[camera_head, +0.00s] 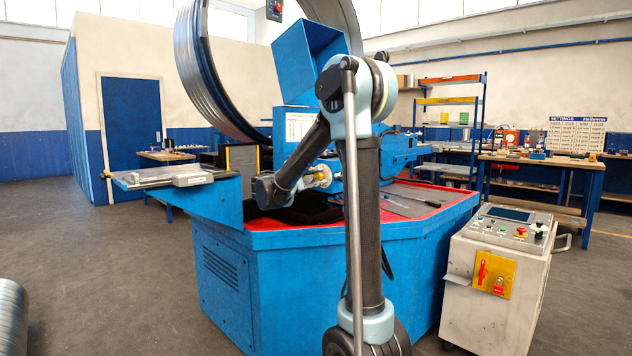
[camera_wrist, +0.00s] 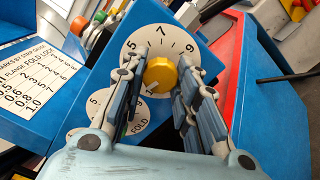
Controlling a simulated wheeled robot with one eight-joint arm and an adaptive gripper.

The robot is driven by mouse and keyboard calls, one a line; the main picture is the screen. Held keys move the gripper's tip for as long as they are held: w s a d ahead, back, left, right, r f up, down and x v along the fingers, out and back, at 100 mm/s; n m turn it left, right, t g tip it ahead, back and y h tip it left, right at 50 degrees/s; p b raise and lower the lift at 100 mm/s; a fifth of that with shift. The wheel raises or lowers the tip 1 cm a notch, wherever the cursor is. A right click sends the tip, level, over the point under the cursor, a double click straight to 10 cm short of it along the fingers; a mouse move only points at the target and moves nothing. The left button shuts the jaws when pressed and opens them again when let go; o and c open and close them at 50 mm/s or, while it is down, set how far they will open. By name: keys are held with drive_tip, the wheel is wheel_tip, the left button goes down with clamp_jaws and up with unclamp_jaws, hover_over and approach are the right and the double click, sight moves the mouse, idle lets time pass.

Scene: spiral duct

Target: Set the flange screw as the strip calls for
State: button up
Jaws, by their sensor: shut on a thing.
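The yellow knob (camera_wrist: 160,75) sits at the centre of a white numbered dial (camera_wrist: 127,47) on a blue panel. Figures 5, 7, 9 and 1 show on it; the pointer and name are hidden. My gripper (camera_wrist: 162,65) is shut on the knob, one finger on each side. A second dial (camera_wrist: 110,108), marked FOLD, lies below, partly behind the left finger. A white chart (camera_wrist: 35,80) headed "marks by strip gauge", with flange, fold and lock columns, is at the left. In the head view my gripper (camera_head: 322,178) is at the blue machine, small and partly hidden.
The blue machine (camera_head: 330,275) has a red top edge and a large spiral duct ring (camera_head: 190,70) above. A wheeled control cabinet (camera_head: 500,275) stands at the right. A side table (camera_head: 170,177) holds a grey piece. Open floor lies at the left.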

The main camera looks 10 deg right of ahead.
drive_tip(key=shift+a+n, duration=0.1)
drive_tip(key=shift+n, duration=0.8)
drive_tip(key=o, duration=1.1)
drive_tip(key=v, duration=1.2)
drive_tip(key=shift+w+f, duration=0.1)
